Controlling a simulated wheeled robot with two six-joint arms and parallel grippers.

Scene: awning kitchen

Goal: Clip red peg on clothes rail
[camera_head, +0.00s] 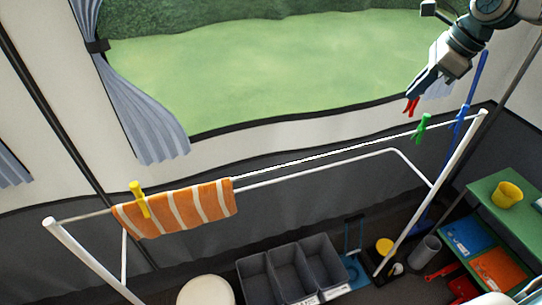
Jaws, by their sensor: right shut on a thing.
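The red peg (411,106) is in the upper right of the head view, pointing downward from my right gripper (415,94). My right gripper is shut on the red peg and appears above the right part of the clothes rail (300,159). In the picture a gap lies between the red peg and the rail. The rail is a thin white bar running from the lower left to the upper right. My left gripper is not in view.
A yellow peg (139,199) and an orange striped towel (208,201) are on the rail's left part. A green peg (422,128) and a blue peg (459,117) are near its right end. The rail's middle is bare. Grey bins (255,282) stand below.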

